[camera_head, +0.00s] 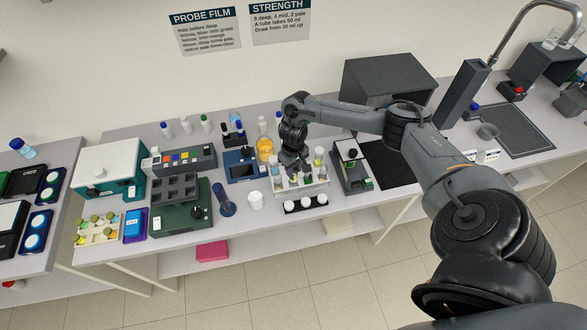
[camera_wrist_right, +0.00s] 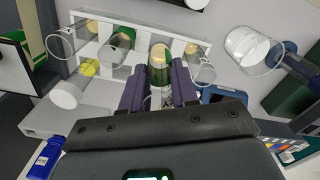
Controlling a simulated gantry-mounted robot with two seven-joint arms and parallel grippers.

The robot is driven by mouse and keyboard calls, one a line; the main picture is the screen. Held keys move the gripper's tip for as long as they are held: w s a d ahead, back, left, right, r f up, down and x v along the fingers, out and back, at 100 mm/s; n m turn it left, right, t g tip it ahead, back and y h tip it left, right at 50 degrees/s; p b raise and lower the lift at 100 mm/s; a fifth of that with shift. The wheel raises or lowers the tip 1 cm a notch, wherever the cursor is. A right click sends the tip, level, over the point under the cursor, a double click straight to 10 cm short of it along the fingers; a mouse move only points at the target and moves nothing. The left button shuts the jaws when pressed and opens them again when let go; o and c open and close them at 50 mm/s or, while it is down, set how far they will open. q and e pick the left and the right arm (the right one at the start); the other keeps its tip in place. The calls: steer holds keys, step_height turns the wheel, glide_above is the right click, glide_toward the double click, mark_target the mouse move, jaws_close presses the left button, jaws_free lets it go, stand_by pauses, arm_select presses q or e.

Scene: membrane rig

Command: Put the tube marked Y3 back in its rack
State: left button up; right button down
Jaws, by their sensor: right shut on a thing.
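My right gripper (camera_head: 293,170) is low over the white tube rack (camera_head: 318,187) at the middle of the bench. In the right wrist view the right gripper (camera_wrist_right: 159,88) is shut on a clear tube with green content and a pale yellow end (camera_wrist_right: 160,55). I cannot read a Y3 mark on it. The white rack (camera_wrist_right: 200,22) lies just beyond it, and I cannot tell whether the tube is inside a slot. Other tubes stand in the rack, one with green content (camera_wrist_right: 122,38) and one clear tube (camera_wrist_right: 62,42). My left gripper is not in view.
A glass beaker (camera_head: 256,200) stands left of the rack; it also shows in the right wrist view (camera_wrist_right: 252,50). A dark strip with white caps (camera_head: 305,204) lies in front. A dark device (camera_head: 351,170) stands close on the right, an orange-filled flask (camera_head: 265,147) behind left.

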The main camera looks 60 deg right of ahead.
mark_target(294, 178)
steer(key=shift+f+b, duration=0.45)
steer(key=shift+f, duration=0.15)
steer(key=shift+f+b, duration=0.7)
steer(key=shift+f, duration=1.45)
steer(key=shift+f, duration=0.35)
steer(key=c, duration=0.8)
jaws_free()
